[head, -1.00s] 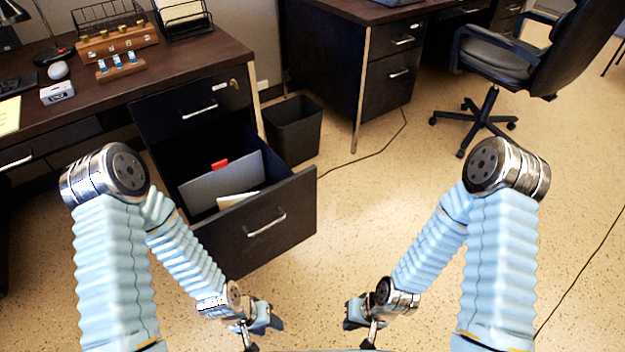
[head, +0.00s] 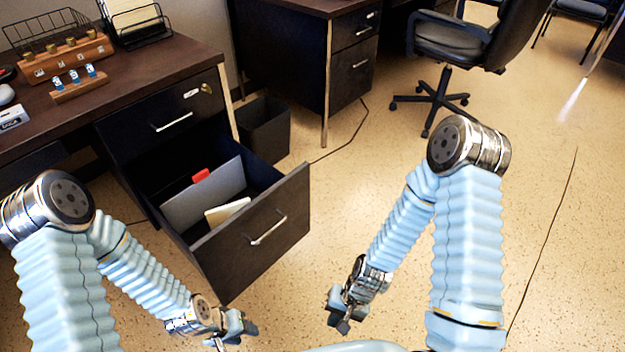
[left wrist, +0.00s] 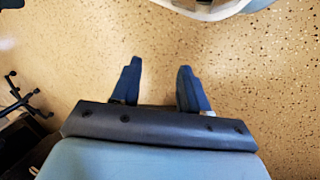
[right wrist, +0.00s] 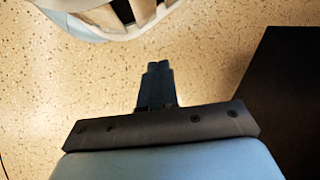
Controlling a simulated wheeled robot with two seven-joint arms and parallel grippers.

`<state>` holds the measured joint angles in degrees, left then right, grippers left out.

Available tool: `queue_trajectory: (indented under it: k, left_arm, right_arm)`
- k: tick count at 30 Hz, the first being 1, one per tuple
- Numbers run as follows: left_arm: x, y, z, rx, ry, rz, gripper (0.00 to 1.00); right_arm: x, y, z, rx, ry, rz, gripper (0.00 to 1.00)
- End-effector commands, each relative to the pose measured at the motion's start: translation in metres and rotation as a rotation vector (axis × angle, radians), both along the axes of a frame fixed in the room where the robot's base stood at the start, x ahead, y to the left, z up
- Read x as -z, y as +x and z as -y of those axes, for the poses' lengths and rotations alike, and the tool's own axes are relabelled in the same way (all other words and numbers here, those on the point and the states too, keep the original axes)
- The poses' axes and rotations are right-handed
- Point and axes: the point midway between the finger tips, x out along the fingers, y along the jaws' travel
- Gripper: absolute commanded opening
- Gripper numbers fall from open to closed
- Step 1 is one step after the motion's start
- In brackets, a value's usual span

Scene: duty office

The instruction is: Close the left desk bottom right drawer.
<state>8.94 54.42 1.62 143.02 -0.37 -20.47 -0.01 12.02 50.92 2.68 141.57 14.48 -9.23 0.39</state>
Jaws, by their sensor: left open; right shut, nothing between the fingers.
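The bottom right drawer (head: 240,250) of the left desk (head: 75,112) is pulled far out. It holds a grey folder with a red tab (head: 203,190) and a cream-coloured item (head: 227,211). Its front has a silver bar handle (head: 268,230). My left gripper (head: 236,330) is open and empty, low in front of the drawer; its two spread fingers show over bare floor in the left wrist view (left wrist: 158,85). My right gripper (head: 342,318) is shut and empty, right of the drawer front and apart from it; its fingers are together in the right wrist view (right wrist: 158,75).
The closed upper drawer (head: 170,118) has a key in its lock. A black bin (head: 264,130) stands behind the open drawer. A second desk (head: 290,50) and an office chair (head: 450,50) are further back. The floor (head: 400,150) between is clear apart from cables.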

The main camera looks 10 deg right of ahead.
Motion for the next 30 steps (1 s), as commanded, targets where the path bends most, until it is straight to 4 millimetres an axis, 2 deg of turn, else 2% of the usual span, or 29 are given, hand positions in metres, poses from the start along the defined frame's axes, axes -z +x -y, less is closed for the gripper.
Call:
queue_trajectory:
  k: [1, 7, 11, 14, 16, 18, 21, 24, 26, 30]
  left_arm:
    - [0.008, 0.0, -0.001, -0.001, 0.001, 0.0, 0.45]
    - [0.03, 0.001, -0.004, -0.007, 0.005, 0.002, 0.45]
    - [0.05, 0.003, -0.007, -0.013, 0.01, 0.004, 0.45]
    - [0.072, 0.004, -0.01, -0.019, 0.014, 0.006, 0.45]
    - [0.089, 0.005, -0.012, -0.024, 0.017, 0.007, 0.45]
    - [0.102, 0.006, -0.014, -0.029, 0.02, 0.01, 0.45]
    - [0.116, 0.006, -0.016, -0.033, 0.025, 0.01, 0.45]
    - [0.123, 0.007, -0.018, -0.036, 0.027, 0.011, 0.45]
    - [0.125, 0.007, -0.019, -0.037, 0.028, 0.012, 0.45]
    - [0.125, 0.007, -0.019, -0.039, 0.028, 0.012, 0.45]
  right_arm:
    - [0.005, 0.0, 0.002, 0.047, 0.005, -0.033, 0.0]
    - [0.005, 0.001, 0.003, 0.32, 0.077, -0.228, 0.0]
    - [-0.003, 0.015, -0.004, 0.57, 0.205, -0.373, 0.0]
    - [-0.02, 0.049, -0.011, 0.826, 0.401, -0.484, 0.0]
    - [-0.041, 0.089, -0.008, 1.026, 0.608, -0.54, 0.0]
    - [-0.069, 0.133, 0.006, 1.197, 0.839, -0.553, 0.0]
    - [-0.109, 0.184, 0.041, 1.361, 1.137, -0.518, 0.0]
    - [-0.14, 0.212, 0.075, 1.447, 1.351, -0.46, 0.0]
    - [-0.152, 0.221, 0.089, 1.473, 1.429, -0.432, 0.0]
    - [-0.164, 0.232, 0.097, 1.491, 1.497, -0.408, 0.0]
